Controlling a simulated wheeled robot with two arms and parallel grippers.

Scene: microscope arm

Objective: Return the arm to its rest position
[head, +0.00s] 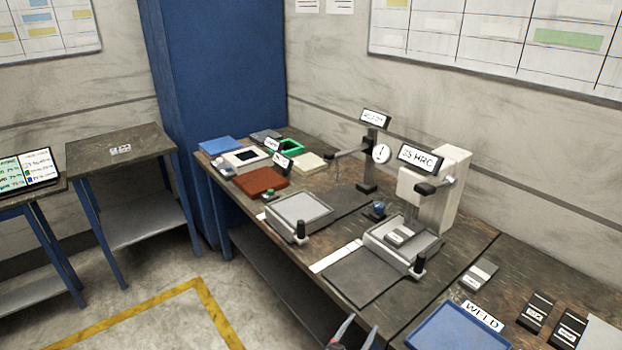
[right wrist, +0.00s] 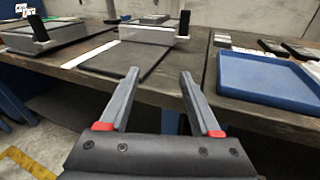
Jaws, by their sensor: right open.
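My right gripper (head: 357,333) shows at the bottom edge of the head view, close to the front edge of the workbench. In the right wrist view the right gripper (right wrist: 160,75) is open, with two grey fingers apart and nothing between them. Its fingers point toward the bench edge and a dark mat (right wrist: 120,57). The rest of my right arm is out of the head view. My left gripper is in neither view.
A grey tester (head: 438,205) with a "35 HRC" sign stands on the bench (head: 470,240) behind the mat (head: 362,276). A gauge stand (head: 367,173) is behind left. A blue tray (head: 458,328) lies right of my gripper.

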